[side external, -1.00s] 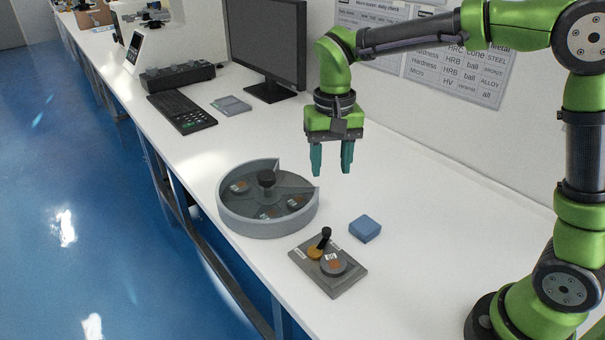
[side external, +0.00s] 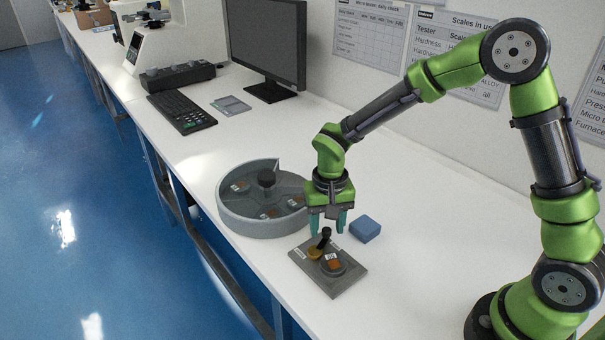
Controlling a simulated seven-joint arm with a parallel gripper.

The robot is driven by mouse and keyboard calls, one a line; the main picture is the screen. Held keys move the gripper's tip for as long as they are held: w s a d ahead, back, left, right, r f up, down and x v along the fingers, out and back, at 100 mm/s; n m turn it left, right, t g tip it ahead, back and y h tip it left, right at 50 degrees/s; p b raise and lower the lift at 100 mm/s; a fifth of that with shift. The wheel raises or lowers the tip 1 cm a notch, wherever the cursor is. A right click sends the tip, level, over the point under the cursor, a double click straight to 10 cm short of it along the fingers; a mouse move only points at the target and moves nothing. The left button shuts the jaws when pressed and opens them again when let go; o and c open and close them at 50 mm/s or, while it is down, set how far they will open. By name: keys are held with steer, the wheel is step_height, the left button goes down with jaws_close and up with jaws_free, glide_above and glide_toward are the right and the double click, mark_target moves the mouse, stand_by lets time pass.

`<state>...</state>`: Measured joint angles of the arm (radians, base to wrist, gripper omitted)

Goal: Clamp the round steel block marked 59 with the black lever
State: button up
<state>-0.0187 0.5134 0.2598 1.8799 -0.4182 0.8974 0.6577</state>
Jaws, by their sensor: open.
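The round steel block (side external: 333,264) sits on a grey base plate (side external: 345,283) near the bench's front edge; its label is too small to read surely. The black lever (side external: 323,237) stands up from a brass-coloured pivot (side external: 314,252) on the same plate, just left of and behind the block. My gripper (side external: 327,228) points down with its teal fingers apart, just above and behind the lever. Nothing is between the fingers that I can make out. Whether a fingertip touches the lever cannot be told.
A blue box (side external: 365,229) lies right of my gripper. A keyboard (side external: 181,110) and monitor (side external: 268,45) are farther back. The bench at right is clear.

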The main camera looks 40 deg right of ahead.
steer(key=shift+f, duration=0.1)
jaws_close()
stand_by(0.4)
steer(key=n, duration=0.2)
steer(key=w+n, duration=0.1)
steer(key=shift+a+n, duration=0.35)
steer(key=shift+n, duration=0.05)
steer(key=n, duration=0.2)
steer(key=w+a+n, duration=0.1)
steer(key=n, duration=0.1)
steer(key=shift+a+n, duration=0.1)
steer(key=shift+n, duration=0.2)
steer(key=n, duration=0.1)
steer(key=a+n, duration=0.1)
steer(key=n, duration=0.2)
steer(key=shift+w+a, duration=0.2)
steer(key=shift+a, duration=0.05)
steer(key=shift+a+n, duration=0.3)
steer(key=shift+n, duration=0.65)
steer(key=shift+a+n, duration=0.3)
steer(key=shift+n, duration=0.65)
